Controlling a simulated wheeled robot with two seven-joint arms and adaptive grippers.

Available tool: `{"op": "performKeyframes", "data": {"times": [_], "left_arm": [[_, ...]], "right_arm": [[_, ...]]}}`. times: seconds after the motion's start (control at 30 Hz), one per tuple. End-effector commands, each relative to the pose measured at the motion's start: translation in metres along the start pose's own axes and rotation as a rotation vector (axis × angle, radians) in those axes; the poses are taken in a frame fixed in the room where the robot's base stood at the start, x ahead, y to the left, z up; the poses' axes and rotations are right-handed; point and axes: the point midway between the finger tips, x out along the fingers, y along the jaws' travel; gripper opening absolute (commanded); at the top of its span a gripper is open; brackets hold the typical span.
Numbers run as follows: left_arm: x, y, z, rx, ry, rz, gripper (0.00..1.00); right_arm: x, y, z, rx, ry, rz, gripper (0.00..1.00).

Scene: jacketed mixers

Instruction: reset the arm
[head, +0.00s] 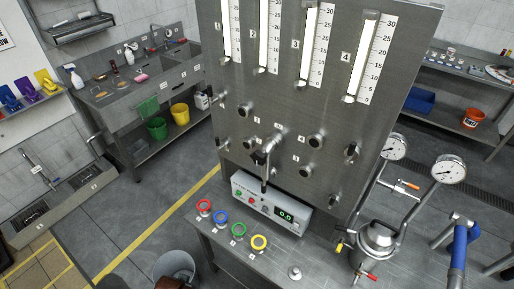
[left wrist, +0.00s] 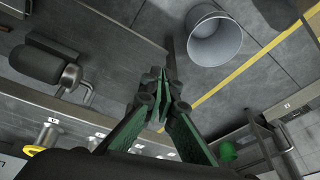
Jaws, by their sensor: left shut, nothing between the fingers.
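My left gripper (left wrist: 155,95) shows in the left wrist view, with its green fingers closed together and nothing between them. It hangs over the grey floor, apart from any object. A grey bucket (left wrist: 215,40) stands on the floor beyond its fingertips, to the upper right. Neither gripper shows in the head view. My right gripper is in no view.
A steel panel (head: 400,60) with numbered gauges and knobs stands centrally. Below it are a control box (head: 270,203) reading 0.0 and coloured rings (head: 221,216) on a bench. A jacketed vessel (head: 376,238) with dials stands right. Floor at left (head: 150,195) is clear.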

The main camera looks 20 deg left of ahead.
Motion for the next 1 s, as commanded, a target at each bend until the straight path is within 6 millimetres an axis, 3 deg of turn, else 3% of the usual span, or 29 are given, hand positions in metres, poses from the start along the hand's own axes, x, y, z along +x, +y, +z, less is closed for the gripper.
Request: {"op": "performKeyframes", "data": {"times": [0.27,0.4,0.6,0.8,1.0], "left_arm": [[0.116,0.014,0.037,0.016,-0.045,0.016,0.0],[0.198,0.025,0.079,0.03,-0.076,0.027,0.0],[0.296,0.039,0.16,0.051,-0.121,0.042,0.0],[0.364,0.049,0.254,0.074,-0.165,0.055,0.0],[0.394,0.052,0.331,0.093,-0.198,0.062,0.0]], "right_arm": [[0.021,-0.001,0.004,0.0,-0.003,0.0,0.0],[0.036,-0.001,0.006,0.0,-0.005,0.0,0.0],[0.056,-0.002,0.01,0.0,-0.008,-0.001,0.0],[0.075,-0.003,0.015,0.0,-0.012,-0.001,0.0],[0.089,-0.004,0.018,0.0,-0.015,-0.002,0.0]]}}
